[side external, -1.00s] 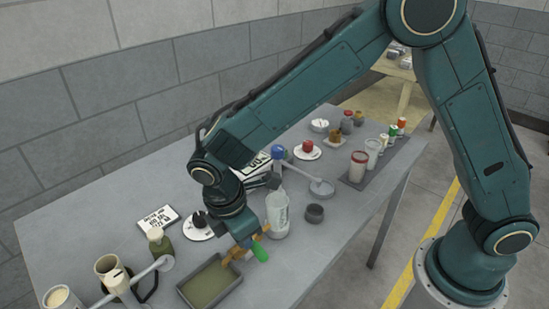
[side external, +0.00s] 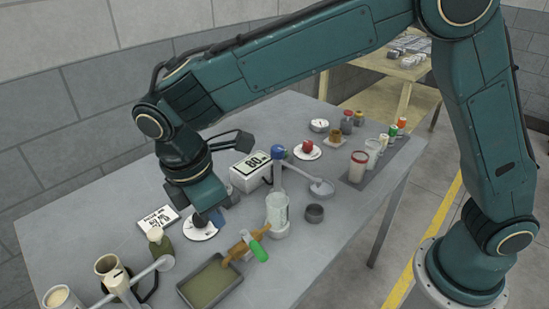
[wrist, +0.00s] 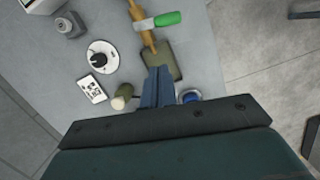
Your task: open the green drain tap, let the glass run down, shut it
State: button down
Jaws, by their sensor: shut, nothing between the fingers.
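The green tap handle (side external: 259,251) lies across the brass spout (side external: 235,253), which runs from the foot of the clear upright glass (side external: 278,208) to the drain tray (side external: 211,282). In the wrist view the handle (wrist: 167,18) also lies crosswise to the brass spout (wrist: 148,38). The glass looks pale and clear; I cannot make out a liquid level. The tray holds something dull olive. My gripper (side external: 212,219) is shut and empty, left of the tap and apart from it, above the area near a white dial. Its closed fingers (wrist: 158,86) show in the wrist view.
The white dial with a black knob (side external: 199,228) and a printed card (side external: 158,219) lie left of the glass. Jars and cups crowd the front left.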

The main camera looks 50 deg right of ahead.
jog(key=shift+a+r, duration=0.2)
jog(key=shift+r, duration=1.05)
jog(key=s+d+r+m+t+y, duration=0.15)
jog(key=d+r+m, duration=0.3)
jog(key=d, duration=0.45)
jog(key=s+d+r+m+t, duration=0.1)
jog(key=s+d+r+m, duration=0.2)
jog(key=d+r, duration=0.35)
jog(key=s+d+f+m+t, duration=0.2)
jog(key=s+d+m, duration=0.6)
jog(key=s+d, duration=0.4)
jog(key=shift+s+f+t+y, duration=0.4)
jog(key=shift+s+t, duration=0.35)
jog(key=shift+s, duration=0.3)
